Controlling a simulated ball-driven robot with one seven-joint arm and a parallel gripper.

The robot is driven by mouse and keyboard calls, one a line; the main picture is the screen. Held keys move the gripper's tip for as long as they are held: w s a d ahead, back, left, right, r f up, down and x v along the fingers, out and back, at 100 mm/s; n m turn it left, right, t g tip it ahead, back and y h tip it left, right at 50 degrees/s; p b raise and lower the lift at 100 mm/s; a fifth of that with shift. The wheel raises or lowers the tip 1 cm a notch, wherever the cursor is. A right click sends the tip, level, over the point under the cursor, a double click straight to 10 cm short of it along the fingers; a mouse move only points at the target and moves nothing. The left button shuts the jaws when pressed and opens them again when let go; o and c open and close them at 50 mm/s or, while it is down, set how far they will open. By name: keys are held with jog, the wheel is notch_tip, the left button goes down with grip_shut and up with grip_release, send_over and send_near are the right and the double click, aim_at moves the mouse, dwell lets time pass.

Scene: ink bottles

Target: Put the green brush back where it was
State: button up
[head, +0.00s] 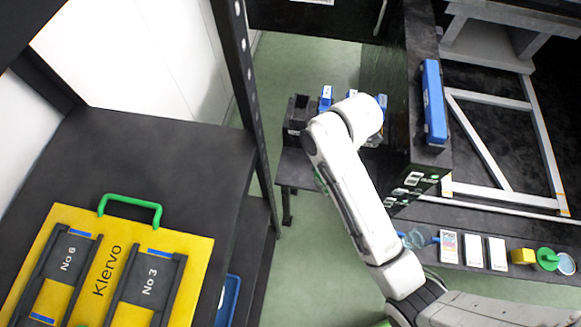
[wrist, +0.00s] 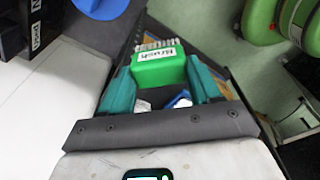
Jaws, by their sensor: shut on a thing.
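The green brush (wrist: 158,68), with pale bristles and a white label reading "Brush", shows in the wrist view. My gripper (wrist: 162,78), with teal fingers on either side of the brush, is shut on it. The bristles point away from my gripper. In the head view the brush and my gripper are hidden behind my white arm. The place the brush came from cannot be made out.
A yellow Klervo case (head: 98,275) with a green handle lies on a dark table. A dark cabinet bears a blue box (head: 433,102). Dark bins (head: 298,116) stand beyond my arm. A low shelf holds white cards (head: 473,250). Green cylinders (wrist: 262,20) show in the wrist view.

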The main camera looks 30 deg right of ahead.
jog(key=shift+w+f+b, duration=0.3)
jog(key=shift+f+b, duration=0.1)
jog(key=shift+b, duration=0.05)
jog(key=shift+w+a+f+b, duration=0.35)
jog(key=shift+w+f+b, duration=0.55)
jog(key=shift+w+f, duration=1.25)
jog(key=shift+w+a+f+b, duration=0.3)
jog(key=shift+w+f+b, duration=0.6)
jog(key=shift+w+f, duration=1.2)
jog(key=shift+w+a+f+b, duration=0.35)
jog(key=shift+w+f+b, duration=0.55)
jog(key=shift+w+f, duration=1.25)
jog(key=shift+w+r, duration=0.1)
jog(key=shift+w, duration=0.05)
jog(key=o, duration=1)
jog(key=shift+r, duration=0.1)
jog(key=r, duration=0.4)
jog(key=d+r, duration=0.1)
jog(key=r, duration=0.7)
jog(key=shift+w+d, duration=0.15)
jog(key=shift+d, duration=0.1)
